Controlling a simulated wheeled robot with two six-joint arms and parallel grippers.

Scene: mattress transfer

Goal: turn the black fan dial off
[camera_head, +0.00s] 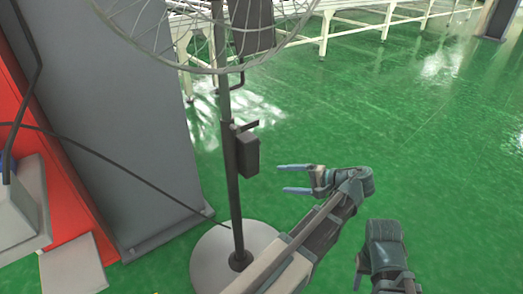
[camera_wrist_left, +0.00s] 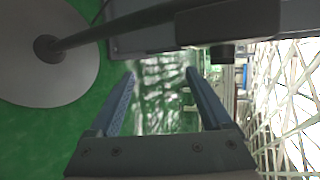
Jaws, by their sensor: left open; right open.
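The black fan stands at left centre in the head view, with a dark control box (camera_head: 247,153) on its pole (camera_head: 233,140). No dial face can be made out there. In the left wrist view the box (camera_wrist_left: 230,20) is at the top, with a small dark knob-like part (camera_wrist_left: 222,54) on its lower side, probably the dial. My left gripper (camera_head: 283,179) is open and empty, to the right of the box and apart from it. Its two fingers show in the left wrist view (camera_wrist_left: 160,78). My right gripper (camera_head: 358,270) is open at the lower right, away from the fan.
The fan's round grey base (camera_head: 208,262) is on the green floor, and its wire cage (camera_head: 145,35) is above. A grey panel (camera_head: 125,120) and red cabinet (camera_head: 75,195) stand at left. Open floor lies at right.

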